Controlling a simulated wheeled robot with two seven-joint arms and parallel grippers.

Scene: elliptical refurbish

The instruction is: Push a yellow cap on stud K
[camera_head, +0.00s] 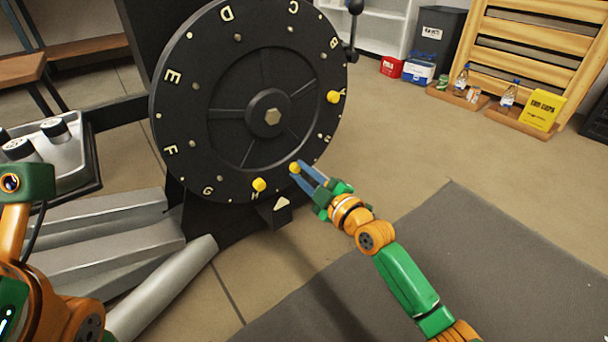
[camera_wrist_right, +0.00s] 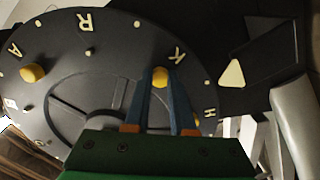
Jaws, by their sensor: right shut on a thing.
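A large black upright wheel (camera_head: 225,60) carries cream letters and small studs around its rim. My right gripper (camera_head: 296,170) is at the wheel's lower right rim, shut on a yellow cap (camera_head: 294,167). In the right wrist view this cap (camera_wrist_right: 160,76) is between the fingertips, beside the letter K (camera_wrist_right: 177,56). It is at the wheel face; whether it is seated on the stud I cannot tell. One yellow cap (camera_head: 259,184) is on the rim near H, another (camera_head: 333,97) on the right side. Only part of my left arm shows, without its fingers.
A yellow box (camera_head: 541,110) and bottles stand on wooden trays by a slatted wooden rack (camera_head: 535,45). A black pointer block with a cream triangle (camera_head: 281,205) sits under the wheel. Grey beams (camera_head: 120,235) lie at lower left. The floor and grey mat (camera_head: 500,260) at right are clear.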

